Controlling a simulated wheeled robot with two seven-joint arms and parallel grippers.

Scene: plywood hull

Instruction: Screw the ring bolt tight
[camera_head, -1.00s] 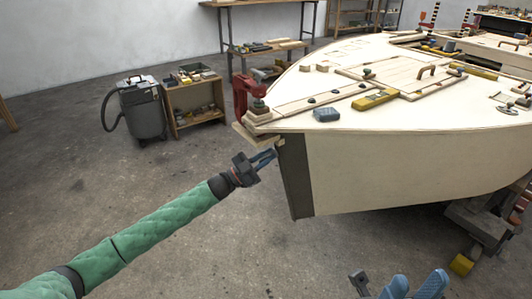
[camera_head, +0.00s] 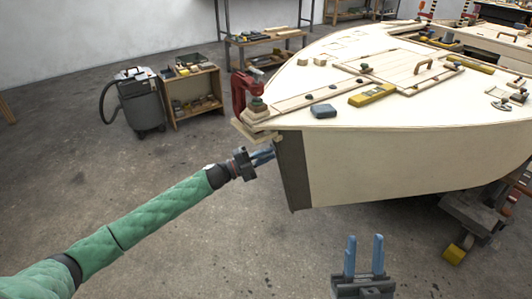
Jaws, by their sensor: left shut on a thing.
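My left gripper (camera_head: 266,155) is at the dark stem (camera_head: 294,170) of the plywood hull (camera_head: 400,165), just below the deck's tip. Its blue fingers are closed at the stem's front edge, on the ring bolt. The bolt is too small and too covered by the fingers to make out, so I cannot tell how deep it sits. My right gripper (camera_head: 363,256) is low in front of the hull's side, clear of it. Its two blue fingers point up, apart, with nothing between them.
A blue-grey block (camera_head: 323,111) and a yellow tool (camera_head: 372,95) lie on deck. A vacuum cleaner (camera_head: 140,100) and a small shelf (camera_head: 192,92) stand behind. The floor around the bow is free.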

